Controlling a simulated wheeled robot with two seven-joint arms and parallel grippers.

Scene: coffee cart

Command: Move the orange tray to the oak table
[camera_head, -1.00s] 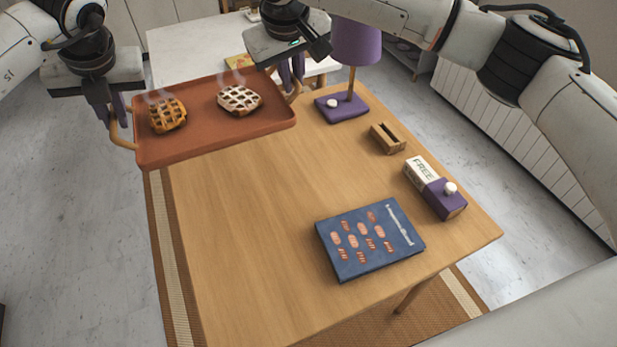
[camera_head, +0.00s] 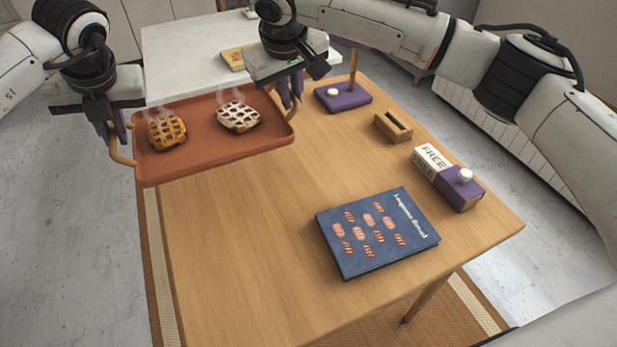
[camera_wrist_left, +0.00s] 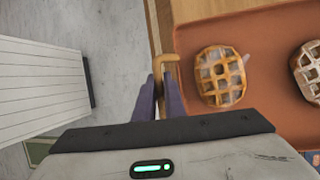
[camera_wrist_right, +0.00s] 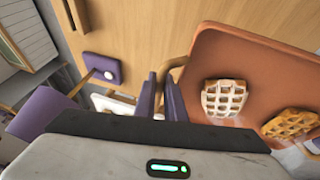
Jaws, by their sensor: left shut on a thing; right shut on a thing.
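The orange tray (camera_head: 205,154) is at the far left end of the oak table (camera_head: 240,230) in the head view, over its edge. I cannot tell whether it touches the tabletop. A golden waffle (camera_head: 166,129) and a pale-topped waffle (camera_head: 238,116) sit on it, steaming. My left gripper (camera_head: 118,138) is shut on the tray's left handle, also seen in the left wrist view (camera_wrist_left: 165,72). My right gripper (camera_head: 290,98) is shut on the right handle, which shows in the right wrist view (camera_wrist_right: 178,70).
On the oak table are a blue book (camera_head: 375,232), a purple and white carton (camera_head: 448,178), a small wooden box (camera_head: 393,126) and a purple lamp base (camera_head: 342,97). A white table (camera_head: 190,50) with a yellow book (camera_head: 236,58) stands behind. The table's middle is clear.

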